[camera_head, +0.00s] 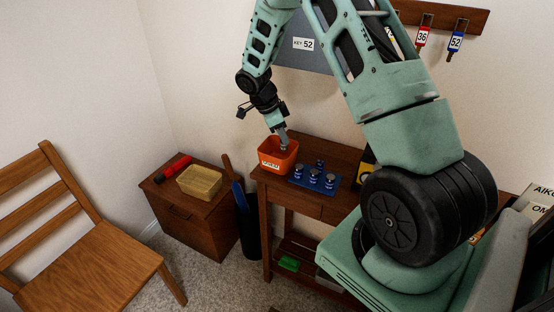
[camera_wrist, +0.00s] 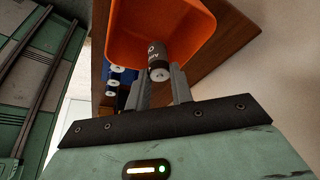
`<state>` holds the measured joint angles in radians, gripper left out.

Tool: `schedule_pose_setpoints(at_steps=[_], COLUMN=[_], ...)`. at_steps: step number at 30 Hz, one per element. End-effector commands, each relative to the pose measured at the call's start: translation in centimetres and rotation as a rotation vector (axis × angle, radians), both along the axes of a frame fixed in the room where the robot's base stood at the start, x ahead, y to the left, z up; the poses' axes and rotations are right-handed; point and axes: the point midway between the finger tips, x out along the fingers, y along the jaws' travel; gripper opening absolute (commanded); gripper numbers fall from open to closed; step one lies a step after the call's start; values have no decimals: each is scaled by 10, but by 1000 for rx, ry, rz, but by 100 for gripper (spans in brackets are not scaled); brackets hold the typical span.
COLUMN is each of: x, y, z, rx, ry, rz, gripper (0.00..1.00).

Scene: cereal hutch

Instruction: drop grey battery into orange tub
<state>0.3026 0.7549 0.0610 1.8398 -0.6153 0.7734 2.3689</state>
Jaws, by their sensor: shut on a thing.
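The orange tub (camera_head: 277,158) stands on the left end of the wooden hutch shelf, with a pale label on its front. It also fills the top of the wrist view (camera_wrist: 185,20). My gripper (camera_head: 284,146) points down at the tub's opening from above. In the wrist view my gripper (camera_wrist: 160,85) is shut on the grey battery (camera_wrist: 157,58), a dark grey cylinder with a pale end cap and white lettering. The battery's far end lies against the orange inside of the tub in that view. In the head view the battery is hard to tell from the fingers.
A blue tray (camera_head: 314,181) with several blue batteries sits right of the tub. A wooden chair (camera_head: 85,255) stands at left.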

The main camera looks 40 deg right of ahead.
Motion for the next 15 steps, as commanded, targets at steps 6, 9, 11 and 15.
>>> schedule_pose_setpoints(at_steps=[6,9,11,15], x=[0,0,0,0], y=[0,0,0,0], z=[-1,-1,-1,-1], rx=[0,0,0,0], ry=[-1,-1,-1,-1], rz=[0,0,0,0], gripper=[0,28,45,48])
